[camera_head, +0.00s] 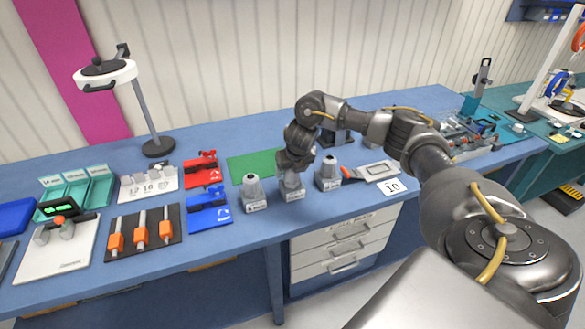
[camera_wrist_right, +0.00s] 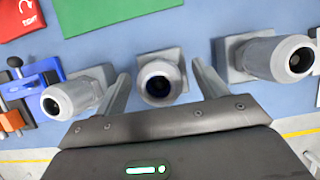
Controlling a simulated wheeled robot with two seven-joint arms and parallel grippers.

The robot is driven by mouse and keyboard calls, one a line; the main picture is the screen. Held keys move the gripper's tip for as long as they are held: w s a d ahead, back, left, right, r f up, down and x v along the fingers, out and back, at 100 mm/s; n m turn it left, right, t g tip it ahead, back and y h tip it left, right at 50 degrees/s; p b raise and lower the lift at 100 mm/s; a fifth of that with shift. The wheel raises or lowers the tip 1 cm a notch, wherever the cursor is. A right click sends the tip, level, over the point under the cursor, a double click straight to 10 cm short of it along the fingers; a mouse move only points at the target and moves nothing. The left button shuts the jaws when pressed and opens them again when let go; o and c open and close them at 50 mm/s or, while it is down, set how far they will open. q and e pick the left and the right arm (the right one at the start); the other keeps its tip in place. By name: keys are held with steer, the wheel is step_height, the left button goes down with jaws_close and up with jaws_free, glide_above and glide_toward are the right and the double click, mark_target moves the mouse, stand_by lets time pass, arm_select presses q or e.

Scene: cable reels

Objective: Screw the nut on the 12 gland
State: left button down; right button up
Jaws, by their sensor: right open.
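Three grey cable glands with nuts stand on square bases in a row on the blue bench: a left one (camera_head: 253,190), a middle one (camera_head: 292,188) and a right one (camera_head: 328,175). Their base labels are too small to read, so I cannot tell which is the 12. My right gripper (camera_head: 291,168) points down over the middle gland. In the right wrist view its open fingers (camera_wrist_right: 161,82) lie either side of the middle gland (camera_wrist_right: 160,80), with gaps visible. The left gland (camera_wrist_right: 72,98) and right gland (camera_wrist_right: 275,58) stand outside the fingers. My left gripper is out of view.
A red fixture (camera_head: 203,172) and a blue fixture (camera_head: 208,208) stand left of the glands. A green mat (camera_head: 253,163) lies behind. A card marked 10 (camera_head: 391,187) and a grey tray (camera_head: 377,170) lie to the right. A lamp (camera_head: 150,120) stands at the back left.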

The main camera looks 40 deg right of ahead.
steer(key=shift+r, duration=0.1)
steer(key=c, duration=1)
steer(key=m+p, duration=0.2)
steer(key=p, duration=0.1)
steer(key=m+g+h+p, duration=0.1)
steer(key=m+p, duration=0.1)
steer(key=p, duration=0.2)
steer(key=r+m+h+p, duration=0.1)
steer(key=m+p, duration=0.1)
steer(key=p, duration=0.1)
steer(key=shift+m+g+p, duration=0.3)
steer(key=shift+m, duration=0.1)
steer(key=shift+c, duration=0.2)
steer(key=shift+a+f+m, duration=0.1)
steer(key=shift+f+m, duration=0.15)
steer(key=shift+m, duration=0.55)
steer(key=shift+w+f+m+g+h, duration=0.1)
steer(key=shift+f+m+g+h, duration=0.25)
steer(key=shift+m+g, duration=0.25)
steer(key=shift+r+m+g+h, duration=0.15)
steer(key=shift+m+g+h, duration=0.15)
steer(key=shift+m, duration=0.9)
steer(key=m+g, duration=0.1)
steer(key=m, duration=0.3)
steer(key=shift+g, duration=0.3)
